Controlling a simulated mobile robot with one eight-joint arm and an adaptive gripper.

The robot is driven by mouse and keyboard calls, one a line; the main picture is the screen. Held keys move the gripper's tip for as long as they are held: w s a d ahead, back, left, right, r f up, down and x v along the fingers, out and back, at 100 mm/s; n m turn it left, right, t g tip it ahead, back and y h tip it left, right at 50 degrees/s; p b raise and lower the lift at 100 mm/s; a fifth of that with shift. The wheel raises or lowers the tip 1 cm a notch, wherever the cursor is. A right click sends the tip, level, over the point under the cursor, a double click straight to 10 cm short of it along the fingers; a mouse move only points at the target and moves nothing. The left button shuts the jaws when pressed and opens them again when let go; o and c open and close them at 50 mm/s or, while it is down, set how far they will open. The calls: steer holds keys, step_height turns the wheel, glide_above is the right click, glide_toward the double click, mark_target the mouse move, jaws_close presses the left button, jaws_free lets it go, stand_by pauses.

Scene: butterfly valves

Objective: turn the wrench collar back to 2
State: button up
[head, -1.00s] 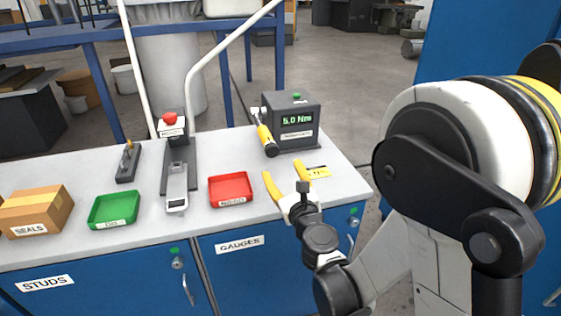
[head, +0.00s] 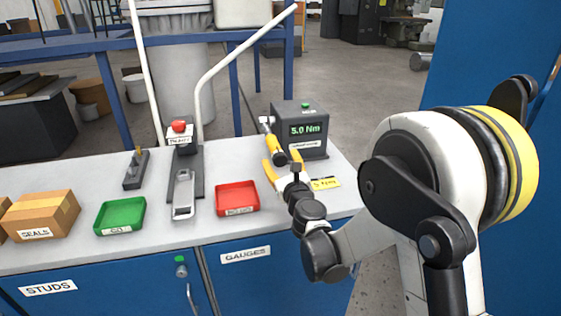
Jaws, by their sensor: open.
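The torque wrench (head: 272,142) has a yellow body and a dark end piece (head: 280,158) nearest me. My gripper (head: 281,160) has yellow fingers, which are apart, one on each side of the wrench's near end. I cannot tell whether either finger touches it. The collar's marks are too small to read, and the gripper partly hides that end.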

steer(key=c, duration=1.2)
